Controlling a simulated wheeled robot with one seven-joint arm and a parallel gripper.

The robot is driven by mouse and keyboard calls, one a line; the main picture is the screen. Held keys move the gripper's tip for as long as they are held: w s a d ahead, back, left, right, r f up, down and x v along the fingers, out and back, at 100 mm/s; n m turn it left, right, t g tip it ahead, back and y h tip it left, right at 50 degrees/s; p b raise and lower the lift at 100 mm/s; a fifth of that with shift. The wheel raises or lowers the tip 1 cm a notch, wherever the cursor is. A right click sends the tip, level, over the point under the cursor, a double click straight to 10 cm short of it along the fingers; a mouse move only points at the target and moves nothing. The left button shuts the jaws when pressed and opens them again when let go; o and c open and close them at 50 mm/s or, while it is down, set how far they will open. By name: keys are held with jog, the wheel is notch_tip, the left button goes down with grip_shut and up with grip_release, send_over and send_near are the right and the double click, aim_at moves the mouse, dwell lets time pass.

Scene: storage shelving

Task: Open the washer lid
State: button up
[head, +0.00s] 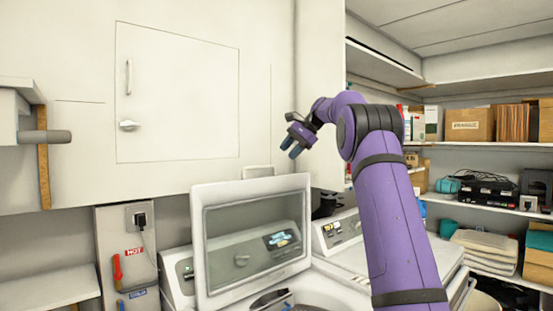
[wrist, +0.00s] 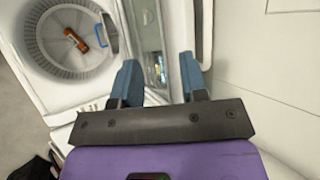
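The washer lid (head: 197,250), a white frame around a clear window, stands raised and roughly upright in the head view. The washer's control panel shows through its window. In the wrist view the washer's round drum opening (wrist: 38,62) is uncovered, with an orange-brown item (wrist: 77,41) inside. My gripper (head: 293,150) is in the air above and to the right of the lid's top edge, apart from it. In the wrist view my gripper (wrist: 158,75) has its two blue fingers spread with nothing held between them.
A second machine (head: 345,228) stands to the right of the washer. A white wall with a cabinet door (head: 178,95) is behind. Shelves with boxes (head: 470,124) are at the right. A wall outlet (head: 139,217) with a plug is at the left.

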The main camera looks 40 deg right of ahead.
aim_at(258, 167)
jog(key=w+a+f+t, duration=0.1)
jog(key=w+f+t, duration=0.1)
jog(key=w, duration=0.2)
jog(key=w+a+f+n+t+y, duration=0.1)
jog(key=w+a+f+t, duration=0.1)
jog(key=w, duration=0.3)
jog(key=w+a+f+t, duration=0.2)
jog(key=w+f+t, duration=0.1)
jog(key=w+t, duration=0.1)
jog(key=shift+w+a+f+n+y, duration=0.15)
jog(key=shift+w+a+n+y, duration=0.1)
jog(key=shift+w+n+y, duration=0.05)
grip_shut()
